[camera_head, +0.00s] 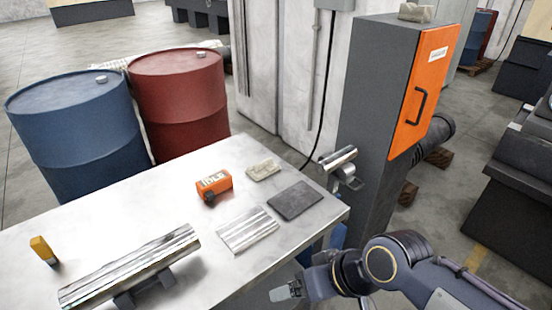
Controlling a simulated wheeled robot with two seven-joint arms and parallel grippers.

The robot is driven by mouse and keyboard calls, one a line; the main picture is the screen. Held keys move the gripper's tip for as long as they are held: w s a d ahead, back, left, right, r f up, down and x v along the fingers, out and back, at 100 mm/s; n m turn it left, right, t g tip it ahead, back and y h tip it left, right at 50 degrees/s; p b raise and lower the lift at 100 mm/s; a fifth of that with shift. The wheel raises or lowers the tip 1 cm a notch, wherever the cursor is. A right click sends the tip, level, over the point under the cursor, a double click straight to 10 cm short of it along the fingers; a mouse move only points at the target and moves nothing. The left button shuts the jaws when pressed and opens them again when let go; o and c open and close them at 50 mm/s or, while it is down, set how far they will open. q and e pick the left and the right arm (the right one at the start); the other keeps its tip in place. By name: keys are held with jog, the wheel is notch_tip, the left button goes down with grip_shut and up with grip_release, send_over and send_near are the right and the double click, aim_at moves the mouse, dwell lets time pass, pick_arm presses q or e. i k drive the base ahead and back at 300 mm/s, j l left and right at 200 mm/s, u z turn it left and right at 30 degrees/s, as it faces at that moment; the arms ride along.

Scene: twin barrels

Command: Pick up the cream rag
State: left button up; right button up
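A small cream folded cloth (263,170), which looks like the cream rag, lies on the far right part of the white table (120,227). Another beige folded cloth or block (415,12) sits on top of the grey cabinet; I cannot tell exactly what it is. My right gripper (285,292) is low at the bottom, in front of the table's near right edge and well apart from the cream cloth. Its fingers are small and seen at an angle, so their opening is unclear. My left gripper is not in view.
An orange box-shaped device (214,185) stands left of the cloth, a dark flat pad (295,200) and a ribbed metal plate (247,230) nearer. A long metal profile (130,267) and a yellow item (43,250) lie left. Blue (75,120) and red (180,98) barrels stand behind.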

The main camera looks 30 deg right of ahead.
aim_at(262, 170)
jog(key=z, duration=0.9)
